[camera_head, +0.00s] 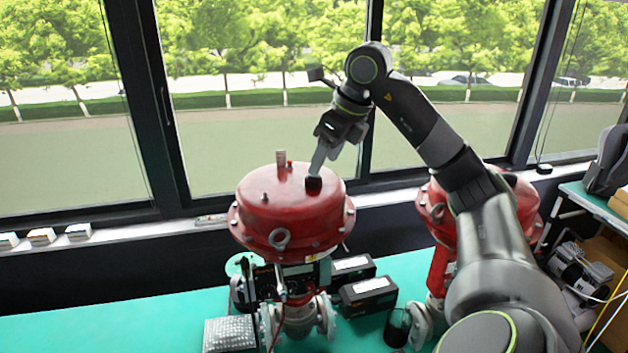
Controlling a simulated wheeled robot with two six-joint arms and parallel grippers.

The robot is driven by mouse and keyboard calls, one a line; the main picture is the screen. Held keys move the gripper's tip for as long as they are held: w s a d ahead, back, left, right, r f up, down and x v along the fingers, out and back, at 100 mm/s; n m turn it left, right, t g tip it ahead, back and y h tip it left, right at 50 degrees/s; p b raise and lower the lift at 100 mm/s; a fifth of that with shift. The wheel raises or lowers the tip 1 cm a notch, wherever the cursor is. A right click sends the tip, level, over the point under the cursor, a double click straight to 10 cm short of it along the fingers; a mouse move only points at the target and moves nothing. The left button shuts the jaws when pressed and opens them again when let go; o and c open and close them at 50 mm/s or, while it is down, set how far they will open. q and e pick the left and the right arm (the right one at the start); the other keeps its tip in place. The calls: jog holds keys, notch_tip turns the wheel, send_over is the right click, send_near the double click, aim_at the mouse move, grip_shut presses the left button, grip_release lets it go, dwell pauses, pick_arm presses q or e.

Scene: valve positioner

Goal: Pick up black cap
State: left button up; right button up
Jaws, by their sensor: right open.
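The black cap (313,185) is a small dark cylinder on the right part of the red domed top of the valve actuator (275,205). My right gripper (318,170) reaches in from the right and points down at the cap. Its fingers are just above or at the cap; whether they touch it I cannot tell. The gripper is open, though the gap between its fingers is hard to see from this side. My left gripper is not in view.
A second red actuator (437,210) stands to the right, partly behind my right arm. Black boxes (368,294), a dark cup (397,328) and a silver block (229,335) are on the green table (110,325). The left of the table is clear. Windows stand behind.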

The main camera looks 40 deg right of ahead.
aim_at(318, 177)
jog(key=p+x, duration=0.1)
jog(key=x, duration=0.1)
jog(key=p+x, duration=0.2)
jog(key=shift+w, duration=0.25)
jog(key=shift+w+f, duration=0.15)
jog(key=shift+f, duration=0.25)
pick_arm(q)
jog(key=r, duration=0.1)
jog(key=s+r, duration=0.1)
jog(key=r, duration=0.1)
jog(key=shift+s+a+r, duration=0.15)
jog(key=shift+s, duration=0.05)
pick_arm(e)
jog(key=shift+c, duration=0.9)
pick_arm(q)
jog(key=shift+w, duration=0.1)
pick_arm(e)
jog(key=c, duration=0.9)
